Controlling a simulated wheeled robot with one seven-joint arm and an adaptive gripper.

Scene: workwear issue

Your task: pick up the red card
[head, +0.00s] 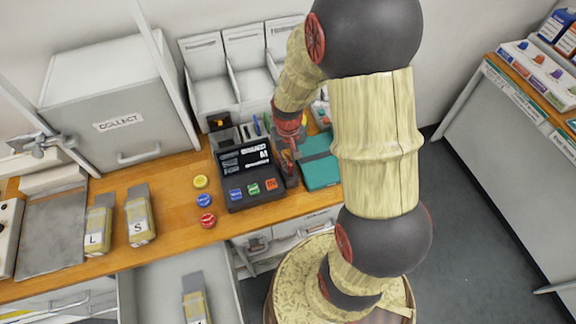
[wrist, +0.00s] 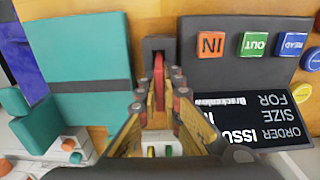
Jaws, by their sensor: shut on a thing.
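The red card (wrist: 158,74) is seen edge-on in the wrist view, upright between my fingertips. Its far end is at a dark grey holder (wrist: 158,45) beside the black terminal (wrist: 252,75); I cannot tell whether it still sits in the slot. My gripper (wrist: 159,92) is shut on the card, with one finger on each side. In the head view my gripper (head: 289,152) reaches down just right of the terminal (head: 248,165), and the card is mostly hidden there.
A teal folder (wrist: 85,65) with a dark band lies close beside the holder. Round yellow, blue and red tokens (head: 204,200) lie left of the terminal. Two labelled packets (head: 140,218) lie farther left, before the COLLECT cabinet (head: 118,105). Grey bins (head: 245,60) stand behind.

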